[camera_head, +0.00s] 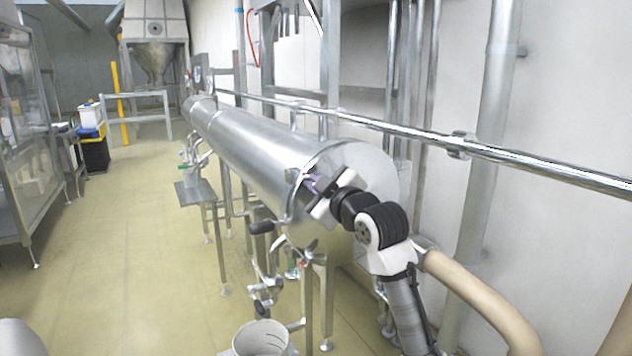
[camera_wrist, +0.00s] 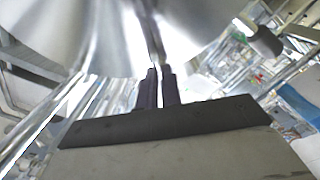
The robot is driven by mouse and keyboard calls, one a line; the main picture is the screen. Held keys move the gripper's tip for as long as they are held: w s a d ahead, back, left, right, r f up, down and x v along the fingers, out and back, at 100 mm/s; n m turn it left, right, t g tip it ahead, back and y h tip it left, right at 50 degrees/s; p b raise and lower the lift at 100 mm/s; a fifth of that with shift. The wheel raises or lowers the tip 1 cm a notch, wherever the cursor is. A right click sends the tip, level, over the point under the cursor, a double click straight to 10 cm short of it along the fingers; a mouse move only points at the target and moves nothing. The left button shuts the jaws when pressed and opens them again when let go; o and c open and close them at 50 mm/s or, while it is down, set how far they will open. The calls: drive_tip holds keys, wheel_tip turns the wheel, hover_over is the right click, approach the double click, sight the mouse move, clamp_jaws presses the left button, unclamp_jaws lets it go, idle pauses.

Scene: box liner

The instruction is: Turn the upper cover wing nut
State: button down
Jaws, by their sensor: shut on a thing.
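The cover (camera_head: 372,167) is the round metal end of a long, shiny horizontal cylinder (camera_head: 240,135). The upper cover wing nut (camera_head: 304,175) is at the left edge of the cover, mostly hidden by my fingers. My gripper (camera_head: 312,185) reaches it from the right, with its fingers closed around it. In the wrist view, the dark fingers of my gripper (camera_wrist: 159,72) are almost together, with a narrow gap, against the bright metal. The nut itself cannot be made out there. A lower fastener (camera_head: 303,263) with a red part shows below the cylinder's end.
A black-handled crank (camera_head: 262,227) sticks out left below the cover. A pale bucket (camera_head: 262,338) stands on the floor beneath. A steel rail (camera_head: 460,146) runs along the wall behind my arm. The floor (camera_head: 130,260) on the left is clear.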

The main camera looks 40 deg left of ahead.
drive_tip(key=shift+m+p, duration=1.5)
drive_tip(key=shift+m, duration=2.7)
drive_tip(key=c, duration=1.6)
unclamp_jaws()
drive_tip(key=b+v, duration=0.4)
drive_tip(key=v, duration=1)
drive_tip(key=shift+a, duration=0.1)
